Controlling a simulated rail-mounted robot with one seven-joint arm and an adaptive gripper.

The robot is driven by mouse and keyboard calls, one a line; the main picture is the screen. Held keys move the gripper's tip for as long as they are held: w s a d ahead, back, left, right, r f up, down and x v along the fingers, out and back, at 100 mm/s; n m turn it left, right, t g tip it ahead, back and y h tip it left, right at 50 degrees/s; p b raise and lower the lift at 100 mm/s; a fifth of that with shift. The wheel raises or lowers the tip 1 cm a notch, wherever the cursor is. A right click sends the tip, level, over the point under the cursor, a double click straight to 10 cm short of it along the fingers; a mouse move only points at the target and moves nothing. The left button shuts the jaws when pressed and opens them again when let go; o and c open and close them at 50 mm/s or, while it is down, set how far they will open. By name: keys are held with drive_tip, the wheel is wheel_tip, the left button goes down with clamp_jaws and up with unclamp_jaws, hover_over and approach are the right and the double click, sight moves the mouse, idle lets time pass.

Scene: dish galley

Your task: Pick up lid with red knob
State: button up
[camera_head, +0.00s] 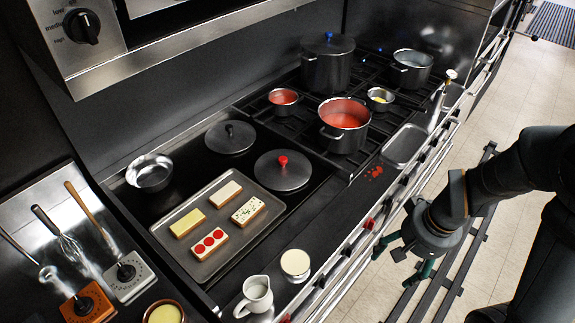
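The lid with the red knob (282,171) is a round grey metal lid. It lies flat on the dark griddle surface, behind and to the right of the tray. Its red knob points up. A second lid with a black knob (230,137) lies to its left and further back. My gripper (401,256) is at the lower right, in front of the cooker's front rail and well apart from the lid. Its green-tipped fingers stand apart with nothing visible between them.
A tray (222,248) with several topped slabs lies in front of the lid. A white jug (255,297) and a cream pot (295,263) stand near the front edge. Pots, including a red-filled one (344,124), stand on the hob to the right. The front rail (362,235) edges the cooker.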

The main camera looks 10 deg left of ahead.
drive_tip(key=c, duration=0.8)
drive_tip(key=shift+w, duration=0.1)
drive_tip(key=shift+c, duration=0.2)
